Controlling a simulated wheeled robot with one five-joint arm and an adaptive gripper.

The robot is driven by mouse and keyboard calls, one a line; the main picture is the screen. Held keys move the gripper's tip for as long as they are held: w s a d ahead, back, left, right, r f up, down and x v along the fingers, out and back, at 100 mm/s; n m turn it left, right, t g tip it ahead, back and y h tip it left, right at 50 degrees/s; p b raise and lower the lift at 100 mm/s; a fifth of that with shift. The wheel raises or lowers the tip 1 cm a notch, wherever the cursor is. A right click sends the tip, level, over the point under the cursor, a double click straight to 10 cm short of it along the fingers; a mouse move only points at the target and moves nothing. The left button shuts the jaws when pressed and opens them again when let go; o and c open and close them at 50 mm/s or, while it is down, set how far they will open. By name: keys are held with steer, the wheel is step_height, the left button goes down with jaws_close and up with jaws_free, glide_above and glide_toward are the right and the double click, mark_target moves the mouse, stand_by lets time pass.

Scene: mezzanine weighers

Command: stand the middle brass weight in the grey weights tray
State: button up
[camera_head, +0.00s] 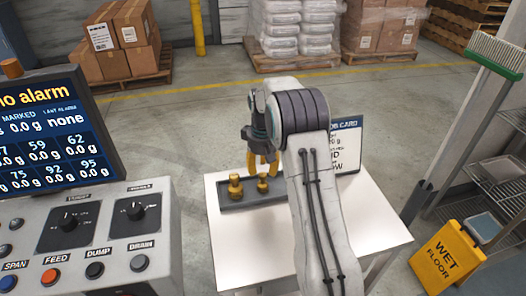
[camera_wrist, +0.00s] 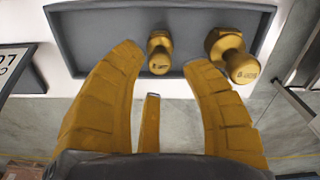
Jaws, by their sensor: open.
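The grey weights tray (camera_head: 238,207) lies on a white table. Two brass weights stand in it, a larger one (camera_head: 236,187) at the left and a smaller one (camera_head: 263,184) beside it. The wrist view shows the same tray (camera_wrist: 95,40), with the smaller weight (camera_wrist: 159,53) near its middle and the larger (camera_wrist: 231,56) at the right. I cannot tell which is the middle weight; no third one shows. My gripper (camera_head: 263,170) is open and empty above the tray. In the wrist view its yellow fingers (camera_wrist: 163,60) appear on either side of the smaller weight; contact is not visible.
A job card (camera_head: 346,148) stands on the table (camera_head: 245,245), partly behind my arm. A control console (camera_head: 95,225) stands close at the left. A yellow wet-floor sign (camera_head: 447,257) and wire shelving (camera_head: 500,185) are at the right.

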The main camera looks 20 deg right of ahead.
mark_target(263, 174)
steer(key=s+a+r+b, duration=0.2)
steer(key=s+r, duration=0.1)
steer(key=r, duration=0.4)
steer(key=s+a+r+b, duration=0.1)
steer(key=s+a+r, duration=0.15)
steer(key=r, duration=0.35)
steer(key=s+a+f+t, duration=0.1)
steer(key=s+a, duration=0.2)
steer(key=s, duration=1)
steer(key=s+a+f+t, duration=0.1)
steer(key=s+a+t, duration=0.1)
steer(key=s, duration=1)
steer(key=shift+s+a+m, duration=0.35)
steer(key=shift+a+m, duration=0.05)
steer(key=shift+a, duration=0.25)
steer(key=shift+f, duration=0.1)
